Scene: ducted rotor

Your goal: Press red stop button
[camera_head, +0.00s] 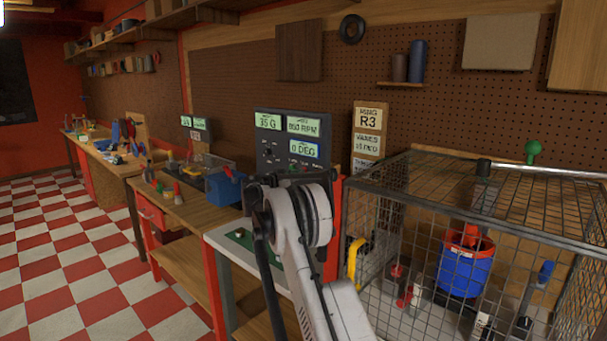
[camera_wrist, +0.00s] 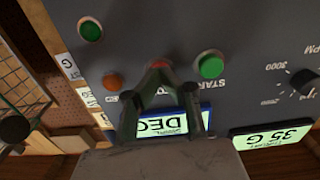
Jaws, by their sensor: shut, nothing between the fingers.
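The grey control panel (camera_wrist: 240,25) fills much of the wrist view and appears upside down. A small part of a red button (camera_wrist: 160,64) shows just past my fingertips; the rest is hidden behind them. My gripper (camera_wrist: 160,74) is shut and empty, its tips in line with that button. I cannot tell whether they touch it. The green START button (camera_wrist: 210,65) is to the right of the tips. In the head view the panel (camera_head: 270,150) stands behind my arm, which hides my gripper and the buttons.
An orange button (camera_wrist: 113,82) is left of my fingers and another green button (camera_wrist: 90,30) is at upper left. A dark knob (camera_wrist: 303,82) is at the right. A wire cage (camera_head: 480,230) stands right of my arm. A blue bin (camera_head: 224,188) is on the bench.

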